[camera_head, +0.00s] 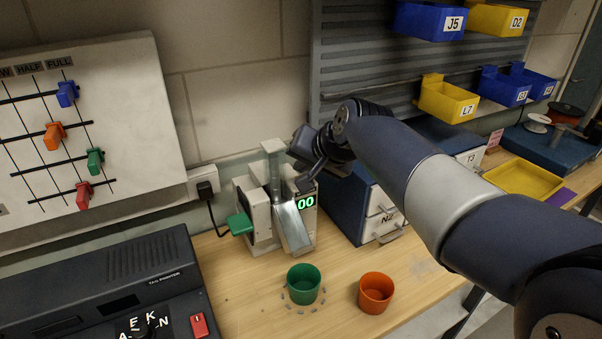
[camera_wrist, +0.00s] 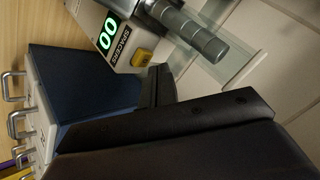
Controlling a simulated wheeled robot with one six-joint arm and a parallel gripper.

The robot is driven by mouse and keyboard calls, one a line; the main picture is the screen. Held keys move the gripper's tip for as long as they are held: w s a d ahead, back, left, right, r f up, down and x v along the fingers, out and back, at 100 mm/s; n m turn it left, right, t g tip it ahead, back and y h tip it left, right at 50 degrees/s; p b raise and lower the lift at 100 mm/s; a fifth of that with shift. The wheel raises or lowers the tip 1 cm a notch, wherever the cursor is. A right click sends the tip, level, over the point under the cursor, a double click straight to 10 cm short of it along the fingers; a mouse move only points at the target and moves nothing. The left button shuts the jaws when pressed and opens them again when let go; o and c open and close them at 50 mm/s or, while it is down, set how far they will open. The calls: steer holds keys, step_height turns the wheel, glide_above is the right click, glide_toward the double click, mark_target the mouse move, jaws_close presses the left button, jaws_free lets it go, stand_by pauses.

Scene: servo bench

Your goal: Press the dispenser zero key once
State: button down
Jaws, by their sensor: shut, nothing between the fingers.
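The pale dispenser (camera_head: 256,222) stands on the wooden bench, with a metal chute (camera_head: 292,227) and a green lever (camera_head: 240,223). Its green display reads 00 in the head view (camera_head: 305,202) and in the wrist view (camera_wrist: 107,35). A yellow key (camera_wrist: 141,57) sits beside the SPACERS label in the wrist view; in the head view it is hidden. My gripper (camera_wrist: 160,80) is shut and empty, its dark fingertips close to the yellow key. I cannot tell whether they touch it. In the head view my gripper (camera_head: 306,182) is at the dispenser's upper right.
A green cup (camera_head: 304,285) stands below the chute, small grey pieces around it. An orange cup (camera_head: 375,293) stands to its right. A blue drawer cabinet (camera_head: 345,208) is close to the dispenser's right. A black tag printer (camera_head: 110,275) lies left.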

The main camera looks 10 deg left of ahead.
steer(key=shift+r, duration=0.3)
step_height(320, 180, up, 5)
steer(key=p, duration=0.4)
steer(key=shift+f, duration=0.1)
stand_by(0.7)
